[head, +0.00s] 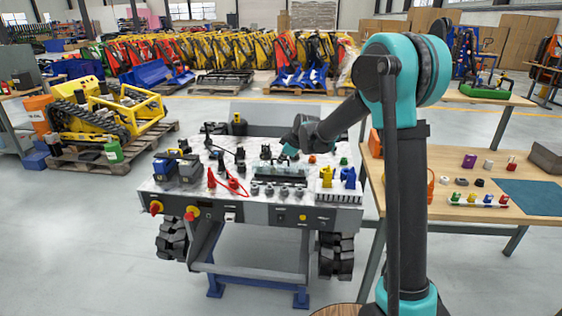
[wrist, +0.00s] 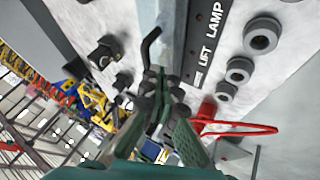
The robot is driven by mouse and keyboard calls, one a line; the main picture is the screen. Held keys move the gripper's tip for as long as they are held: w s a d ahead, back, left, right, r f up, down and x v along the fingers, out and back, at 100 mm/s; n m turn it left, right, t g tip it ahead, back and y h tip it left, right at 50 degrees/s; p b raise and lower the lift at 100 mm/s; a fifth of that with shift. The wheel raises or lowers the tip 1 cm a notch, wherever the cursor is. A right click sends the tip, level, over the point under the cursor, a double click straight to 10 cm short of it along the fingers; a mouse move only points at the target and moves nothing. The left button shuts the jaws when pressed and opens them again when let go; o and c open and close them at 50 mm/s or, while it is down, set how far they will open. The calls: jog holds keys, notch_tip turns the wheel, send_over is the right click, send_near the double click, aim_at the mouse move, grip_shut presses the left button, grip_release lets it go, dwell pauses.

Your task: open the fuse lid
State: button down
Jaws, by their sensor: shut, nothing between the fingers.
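The fuse box with its long grey-green lid (head: 278,171) sits in the middle of the carrier's top panel. In the wrist view the lid (wrist: 172,22) runs up from my fingertips, beside a dark strip lettered LIFT LAMP (wrist: 207,42). The lid looks closed, though my fingers hide its near end. My gripper (head: 288,154) is over the far side of the box in the head view. In the wrist view my gripper (wrist: 160,88) is shut and empty, its tips at or just above the lid's near end; I cannot tell whether they touch.
Round grey knobs (wrist: 240,70) line one side of the box. A red cable (wrist: 235,130) lies near my fingers. A bent black lever (wrist: 150,43) and black fittings stand on the other side. A wooden workbench (head: 455,190) stands to the right.

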jog(key=shift+w+r+g, duration=0.25)
jog(key=shift+w+g, duration=0.15)
jog(key=shift+g, duration=0.2)
jog(key=shift+w+d+r+m+g, duration=0.1)
jog(key=shift+w+r+m+g, duration=0.2)
jog(key=shift+w+g, duration=0.35)
jog(key=shift+w+r+m+g, duration=0.2)
jog(key=shift+w+r+g, duration=0.05)
jog(key=shift+w+g, duration=0.35)
jog(key=w+f+g, duration=0.1)
jog(key=w, duration=0.2)
jog(key=w+g, duration=0.1)
jog(key=w, duration=0.2)
jog(key=w+f+g, duration=0.1)
jog(key=w, duration=0.3)
jog(key=shift+d+f+m, duration=0.15)
jog(key=shift+f+m, duration=0.15)
jog(key=shift+f, duration=0.05)
jog(key=shift+w+f, duration=0.8)
jog(key=shift+f, duration=0.25)
